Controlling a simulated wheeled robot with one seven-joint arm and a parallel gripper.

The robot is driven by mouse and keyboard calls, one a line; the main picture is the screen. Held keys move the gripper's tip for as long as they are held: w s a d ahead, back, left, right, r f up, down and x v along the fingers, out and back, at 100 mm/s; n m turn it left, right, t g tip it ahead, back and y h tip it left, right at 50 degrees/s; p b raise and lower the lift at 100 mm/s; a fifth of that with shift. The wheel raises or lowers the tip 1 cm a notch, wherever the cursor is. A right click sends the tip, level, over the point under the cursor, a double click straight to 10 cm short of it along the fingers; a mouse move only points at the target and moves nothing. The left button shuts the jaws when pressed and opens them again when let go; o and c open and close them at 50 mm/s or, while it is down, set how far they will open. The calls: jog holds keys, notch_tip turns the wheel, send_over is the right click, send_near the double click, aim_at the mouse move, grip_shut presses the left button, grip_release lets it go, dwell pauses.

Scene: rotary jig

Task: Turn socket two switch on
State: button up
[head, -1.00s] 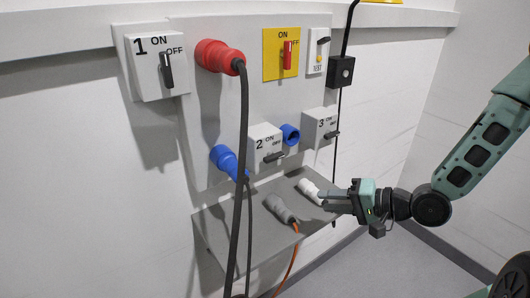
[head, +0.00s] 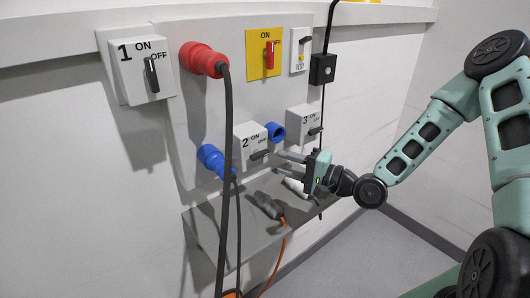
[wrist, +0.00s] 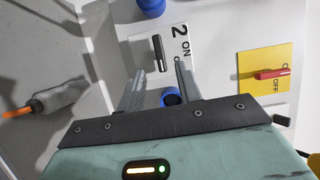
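The socket two switch is a white box (head: 243,132) marked 2, ON and OFF, with a dark lever (head: 260,155) on its front. In the head view the lever lies nearly level, pointing right, below the OFF mark. My gripper (head: 280,162) is just right of the lever, its two grey fingers open and pointing at it. In the wrist view the lever (wrist: 159,52) shows just past the fingertips, in line with the gap between them (wrist: 158,72). Nothing is between the fingers; I cannot tell any contact.
A blue socket (head: 277,132) and switch three (head: 304,120) are close above my gripper. A grey shelf (head: 225,222) with a grey connector (head: 268,205) is below. A black cable (head: 226,160) hangs to the left. A red switch (head: 270,54) sits on a yellow plate.

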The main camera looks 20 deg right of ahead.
aim_at(263, 156)
jog(key=p+x, duration=0.2)
jog(key=x, duration=0.4)
jog(key=shift+w+a, duration=0.25)
jog(key=shift+w, duration=0.05)
grip_shut()
